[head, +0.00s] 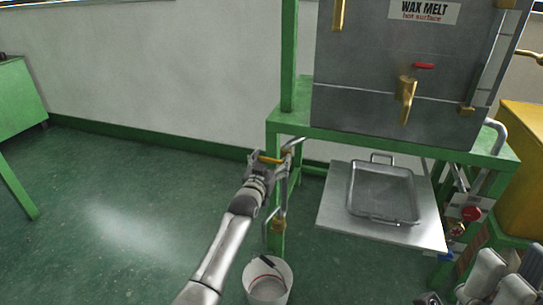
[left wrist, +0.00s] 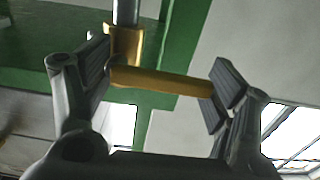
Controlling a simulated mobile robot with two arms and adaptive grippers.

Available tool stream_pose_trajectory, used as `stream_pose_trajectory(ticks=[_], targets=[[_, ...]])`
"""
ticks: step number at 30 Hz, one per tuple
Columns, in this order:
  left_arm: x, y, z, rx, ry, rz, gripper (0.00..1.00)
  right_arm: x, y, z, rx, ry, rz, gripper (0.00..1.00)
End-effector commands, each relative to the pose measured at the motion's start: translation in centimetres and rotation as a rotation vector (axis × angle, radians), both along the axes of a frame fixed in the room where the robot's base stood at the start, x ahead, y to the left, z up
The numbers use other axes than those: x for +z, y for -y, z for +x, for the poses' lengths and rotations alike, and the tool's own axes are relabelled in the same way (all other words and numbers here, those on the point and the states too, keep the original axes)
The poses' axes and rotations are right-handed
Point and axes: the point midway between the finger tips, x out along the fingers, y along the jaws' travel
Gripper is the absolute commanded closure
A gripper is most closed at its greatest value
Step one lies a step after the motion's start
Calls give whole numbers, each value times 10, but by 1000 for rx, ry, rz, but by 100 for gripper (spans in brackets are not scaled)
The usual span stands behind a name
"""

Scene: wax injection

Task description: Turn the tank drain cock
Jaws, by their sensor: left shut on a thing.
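A brass lever (head: 269,160) belongs to a brass cock on a grey pipe at the left end of the green stand. My left gripper (head: 267,158) is at this lever, shut on it. In the left wrist view the lever (left wrist: 162,81) runs crosswise between the two fingers, from the brass cock body (left wrist: 125,42) toward the right finger. The wax melt tank (head: 400,65) stands on the green stand, to the right of the gripper. Its front carries another brass tap (head: 407,100) with a red handle.
A white bucket (head: 287,284) stands on the floor below the pipe, with a dark-handled thing in it. A metal tray (head: 384,190) lies on a grey shelf under the tank. A yellow box (head: 525,140) is at the right. The floor at the left is clear.

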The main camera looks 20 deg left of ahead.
Motion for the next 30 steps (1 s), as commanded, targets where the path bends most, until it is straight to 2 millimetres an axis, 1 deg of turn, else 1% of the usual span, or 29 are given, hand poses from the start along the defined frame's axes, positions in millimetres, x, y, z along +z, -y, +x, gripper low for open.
stream_pose_trajectory(ticks=[1,11,12,15,26,30], targets=[[6,-6,1,8,10,18,63,3,0,0,0,0,0,63],[7,-7,1,9,14,32,63,2,0,0,0,0,-1,63],[7,-7,1,9,14,32,15,2,0,0,0,0,-1,63],[7,-7,1,9,14,30,3,2,0,0,0,0,-1,63],[4,-3,0,4,8,24,3,3,0,0,0,3,1,63],[2,-2,-4,3,6,23,3,3,0,0,-1,3,1,63]])
